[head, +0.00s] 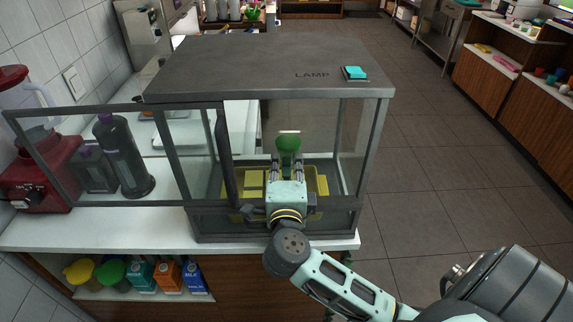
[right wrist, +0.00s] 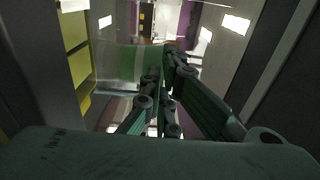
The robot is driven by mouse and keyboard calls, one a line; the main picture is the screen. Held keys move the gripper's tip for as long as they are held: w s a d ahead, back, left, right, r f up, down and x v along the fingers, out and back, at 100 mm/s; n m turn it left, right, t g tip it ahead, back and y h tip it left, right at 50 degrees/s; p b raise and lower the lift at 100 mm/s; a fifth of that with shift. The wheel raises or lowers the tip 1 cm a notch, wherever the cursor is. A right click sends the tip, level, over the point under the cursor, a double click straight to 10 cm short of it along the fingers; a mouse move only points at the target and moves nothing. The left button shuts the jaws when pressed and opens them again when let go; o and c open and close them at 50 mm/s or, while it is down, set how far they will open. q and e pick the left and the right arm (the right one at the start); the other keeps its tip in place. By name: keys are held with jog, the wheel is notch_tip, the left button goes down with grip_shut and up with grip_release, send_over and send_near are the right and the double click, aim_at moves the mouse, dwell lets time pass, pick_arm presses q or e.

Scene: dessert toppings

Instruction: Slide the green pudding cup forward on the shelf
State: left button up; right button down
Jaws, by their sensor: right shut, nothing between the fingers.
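The green pudding cup (head: 288,144) is inside the glass display case, seen through its front opening. It sits just beyond the fingertips of my right gripper (head: 287,158), which partly hides its lower part. My right gripper is shut with nothing between its fingers and reaches into the case. I cannot tell whether the fingertips touch the cup. In the right wrist view a green surface (right wrist: 140,62) shows beyond the dark fingers (right wrist: 170,62); it is probably the cup. My left gripper is not in view.
The case has a dark frame and grey top (head: 250,65); its glass door (head: 85,155) is swung open to the left. A yellow tray (head: 322,186) lies low inside around my gripper. Dark bottles (head: 122,160) and a red blender (head: 40,165) stand left.

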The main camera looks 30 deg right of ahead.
aim_at(286, 137)
jog(key=shift+w+d+r, duration=0.1)
jog(key=shift+w+d, duration=0.1)
jog(key=shift+w, duration=0.05)
jog(key=p+x, duration=0.4)
jog(key=x, duration=0.6)
